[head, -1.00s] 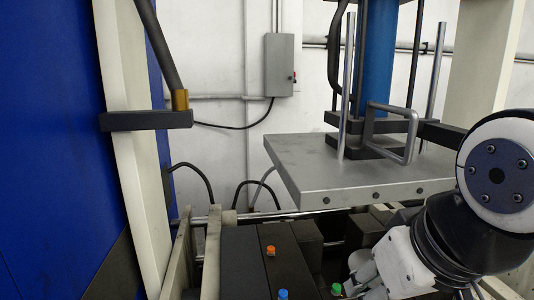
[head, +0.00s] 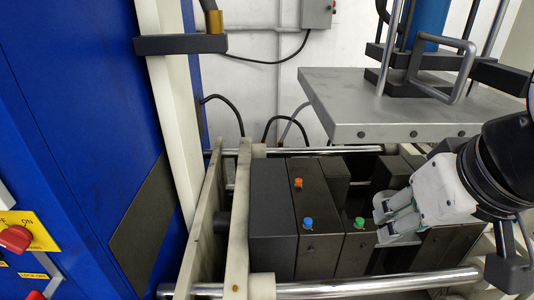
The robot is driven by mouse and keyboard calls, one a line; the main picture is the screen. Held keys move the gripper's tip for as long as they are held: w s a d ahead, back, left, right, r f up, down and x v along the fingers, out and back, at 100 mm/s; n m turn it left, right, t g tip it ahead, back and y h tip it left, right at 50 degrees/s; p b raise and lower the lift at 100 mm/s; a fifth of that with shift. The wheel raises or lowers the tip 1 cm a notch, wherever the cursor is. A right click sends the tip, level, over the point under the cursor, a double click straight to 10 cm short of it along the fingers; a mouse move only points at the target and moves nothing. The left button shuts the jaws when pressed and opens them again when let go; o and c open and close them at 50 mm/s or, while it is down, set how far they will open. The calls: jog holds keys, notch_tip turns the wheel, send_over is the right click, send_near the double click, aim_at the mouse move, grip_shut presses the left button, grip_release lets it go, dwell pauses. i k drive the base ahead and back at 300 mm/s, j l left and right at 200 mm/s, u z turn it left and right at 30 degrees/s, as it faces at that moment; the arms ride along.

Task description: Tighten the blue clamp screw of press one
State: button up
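The blue clamp screw (head: 307,223) is a small blue knob on top of a dark block in the lower middle of the head view. An orange screw (head: 298,182) sits behind it and a green screw (head: 359,222) to its right, both on dark blocks. My gripper (head: 383,222) is just right of the green screw in the picture, pointing left, apart from the blue screw. Its two pale fingers look spread, with nothing visible between them. Whether it touches the block below cannot be told.
Steel rods (head: 370,285) run in front of and behind the dark blocks. A grey platen (head: 400,105) overhangs the back right. Pale upright plates (head: 238,225) stand left of the blocks, beside a blue cabinet (head: 80,110) with a red knob (head: 14,238). Space directly above the blue screw looks clear.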

aim_at(308, 222)
jog(key=u, duration=0.15)
jog(key=k+j+z, duration=0.15)
jog(key=j+z, duration=0.4)
jog(key=k+j+z, duration=0.15)
jog(key=j+z, duration=0.2)
jog(key=j, duration=0.1)
